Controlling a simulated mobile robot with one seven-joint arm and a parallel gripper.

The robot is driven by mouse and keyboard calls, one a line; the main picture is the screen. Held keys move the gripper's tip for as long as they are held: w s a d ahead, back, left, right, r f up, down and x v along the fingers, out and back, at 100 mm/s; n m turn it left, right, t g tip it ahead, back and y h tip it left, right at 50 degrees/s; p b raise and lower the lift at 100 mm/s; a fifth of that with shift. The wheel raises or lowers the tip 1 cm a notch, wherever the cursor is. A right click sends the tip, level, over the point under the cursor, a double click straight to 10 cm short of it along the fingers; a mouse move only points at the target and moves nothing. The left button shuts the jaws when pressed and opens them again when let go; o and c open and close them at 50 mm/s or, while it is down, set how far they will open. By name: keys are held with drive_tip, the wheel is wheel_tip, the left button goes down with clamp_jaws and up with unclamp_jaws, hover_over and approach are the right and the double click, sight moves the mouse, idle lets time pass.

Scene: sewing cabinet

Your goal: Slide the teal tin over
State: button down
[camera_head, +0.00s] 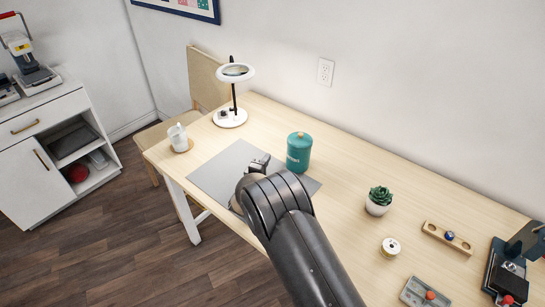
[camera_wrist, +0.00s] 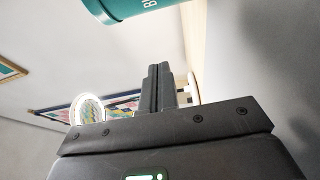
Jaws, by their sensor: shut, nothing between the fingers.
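The teal tin (camera_head: 299,152) stands upright on the light wood table, with a lid and white lettering on its side. In the wrist view only part of the tin (camera_wrist: 130,8) shows, cut off by the top edge. My gripper (camera_head: 260,162) is just left of the tin in the head view, low over the grey mat. In the wrist view its fingers (camera_wrist: 158,85) are together with nothing between them. A gap shows between the fingers and the tin in the wrist view. My arm hides part of the mat.
The grey mat (camera_head: 213,176) lies under my gripper. A lamp (camera_head: 230,117) and a white cup (camera_head: 178,137) stand to the left. A potted succulent (camera_head: 378,203), a spool (camera_head: 390,247) and a wooden holder (camera_head: 448,236) are to the right. The table between tin and succulent is clear.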

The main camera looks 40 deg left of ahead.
drive_tip(key=x, duration=0.8)
drive_tip(key=shift+w, duration=0.15)
drive_tip(key=shift+w+d, duration=0.1)
drive_tip(key=shift+w, duration=0.15)
drive_tip(key=shift+s+d, duration=0.1)
drive_tip(key=shift+d, duration=1.7)
drive_tip(key=d, duration=2)
drive_tip(key=shift+d, duration=0.25)
drive_tip(key=shift+a, duration=0.1)
